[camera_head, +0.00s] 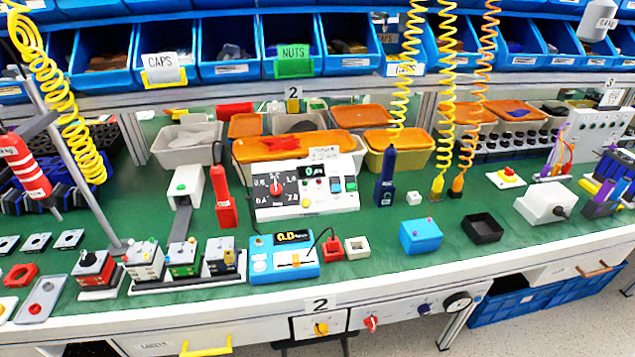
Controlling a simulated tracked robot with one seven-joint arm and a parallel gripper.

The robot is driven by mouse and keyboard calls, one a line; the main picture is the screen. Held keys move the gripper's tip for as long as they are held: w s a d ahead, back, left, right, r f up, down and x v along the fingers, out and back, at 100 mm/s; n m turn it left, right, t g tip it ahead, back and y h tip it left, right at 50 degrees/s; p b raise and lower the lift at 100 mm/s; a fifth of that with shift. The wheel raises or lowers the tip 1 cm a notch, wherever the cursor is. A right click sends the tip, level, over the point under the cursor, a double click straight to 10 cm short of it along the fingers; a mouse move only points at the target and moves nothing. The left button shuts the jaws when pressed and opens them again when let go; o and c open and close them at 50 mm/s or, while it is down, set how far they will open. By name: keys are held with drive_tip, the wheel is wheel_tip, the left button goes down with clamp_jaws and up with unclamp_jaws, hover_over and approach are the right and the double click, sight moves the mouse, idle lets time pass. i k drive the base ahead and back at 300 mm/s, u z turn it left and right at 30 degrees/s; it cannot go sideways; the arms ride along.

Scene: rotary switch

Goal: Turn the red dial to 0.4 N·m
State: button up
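A red dial (276,187) sits on a dark scale panel at the left of a white control box (345,207). Small white numbers ring the dial; they are too small to read surely, and I cannot tell which one the dial points at. A small dark display (314,171) with light digits sits to the right of the dial, above several small coloured buttons. The box stands on the green bench top in the middle of the view, and nothing covers the dial. My gripper is not in view.
A blue device (283,272) with a display stands in front of the control box. A red holder (223,197) stands left, a dark blue tool (386,177) right. Another red knob (371,322) is on the bench front. Coiled yellow cords (446,90) hang behind. Blue bins line the back.

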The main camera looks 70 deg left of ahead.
sight(276, 189)
drive_tip(key=z, duration=0.15)
drive_tip(key=i, duration=0.15)
drive_tip(key=u, duration=2.8)
drive_tip(key=k, duration=0.8)
drive_tip(key=u, duration=0.2)
drive_tip(key=i, duration=0.8)
drive_tip(key=z, duration=0.1)
